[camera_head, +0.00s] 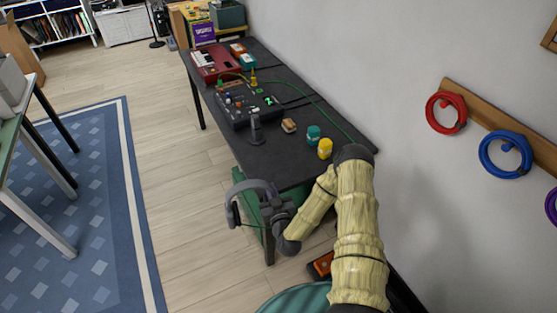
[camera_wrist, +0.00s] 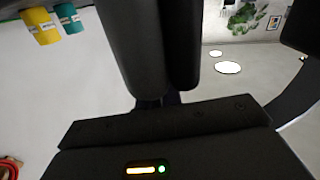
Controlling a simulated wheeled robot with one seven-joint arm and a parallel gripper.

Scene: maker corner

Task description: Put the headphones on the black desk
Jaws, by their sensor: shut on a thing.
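The grey headphones (camera_head: 253,187) hang in my gripper (camera_head: 270,196) in the head view, off the near left corner of the black desk (camera_head: 268,158). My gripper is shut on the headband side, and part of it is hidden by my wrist. The desk runs along the wall, and its near left part in front of the small items is bare. In the wrist view the dark gripper fingers (camera_wrist: 162,50) are close together; a dark curved piece at the right edge may be the headphones (camera_wrist: 300,100).
On the desk stand a teal jar (camera_head: 313,135), a yellow jar (camera_head: 325,149), a small tan item (camera_head: 289,125), a dark upright stand (camera_head: 256,130), a black mixer (camera_head: 248,103) and a red keyboard (camera_head: 214,62). Cables hang on the wall at right. A green bin is below the desk.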

